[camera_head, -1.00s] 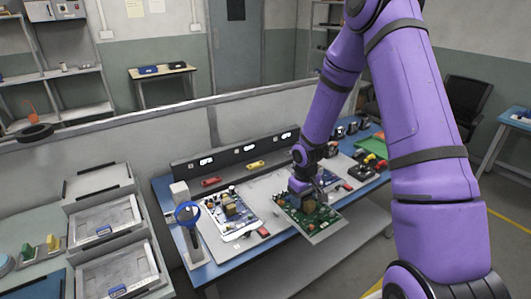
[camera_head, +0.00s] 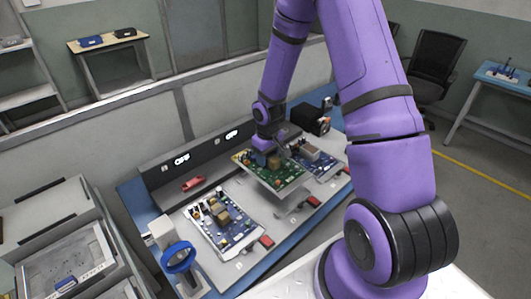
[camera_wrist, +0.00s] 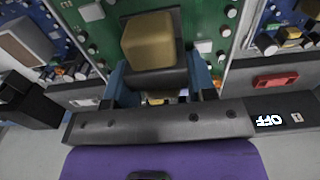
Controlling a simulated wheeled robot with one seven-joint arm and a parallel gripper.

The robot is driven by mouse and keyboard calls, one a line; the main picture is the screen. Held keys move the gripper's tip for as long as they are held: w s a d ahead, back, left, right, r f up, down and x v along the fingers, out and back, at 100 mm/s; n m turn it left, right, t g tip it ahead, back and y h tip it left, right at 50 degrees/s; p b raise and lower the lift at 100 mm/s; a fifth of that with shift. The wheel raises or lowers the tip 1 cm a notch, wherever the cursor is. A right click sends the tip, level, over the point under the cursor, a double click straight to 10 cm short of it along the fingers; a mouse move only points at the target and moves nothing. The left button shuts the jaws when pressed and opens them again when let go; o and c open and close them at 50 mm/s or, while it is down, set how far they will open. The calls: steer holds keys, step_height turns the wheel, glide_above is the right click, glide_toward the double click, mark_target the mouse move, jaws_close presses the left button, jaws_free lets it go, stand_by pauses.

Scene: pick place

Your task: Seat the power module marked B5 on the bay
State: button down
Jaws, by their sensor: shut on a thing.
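A green circuit board (camera_head: 262,178) with tan and dark parts is held above the workbench, between two blue boards; it also shows in the wrist view (camera_wrist: 216,22). My gripper (camera_head: 268,158) is above it, with its fingers (camera_wrist: 157,78) closed on a dark grip beside a tan block (camera_wrist: 149,40). No B5 mark can be read. A bare grey area (camera_head: 292,206) shows under and in front of the raised board, perhaps the bay. My gripper and the board hide much of what lies below.
A blue board (camera_head: 226,222) lies to the left and another blue board (camera_head: 318,161) to the right. A back rail (camera_head: 160,172) carries OFF signs and a red handle (camera_head: 193,183). A blue ring-shaped tool (camera_head: 179,258) stands at the bench's left front. Red blocks (camera_head: 267,241) lie at the front.

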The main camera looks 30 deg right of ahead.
steer(key=shift+f, duration=3.35)
steer(key=shift+s, duration=0.15)
steer(key=shift+f, duration=1.05)
steer(key=shift+c, duration=1.8)
jaws_free()
steer(key=c, duration=0.4)
steer(key=shift+o, duration=0.2)
steer(key=shift+r, duration=3.5)
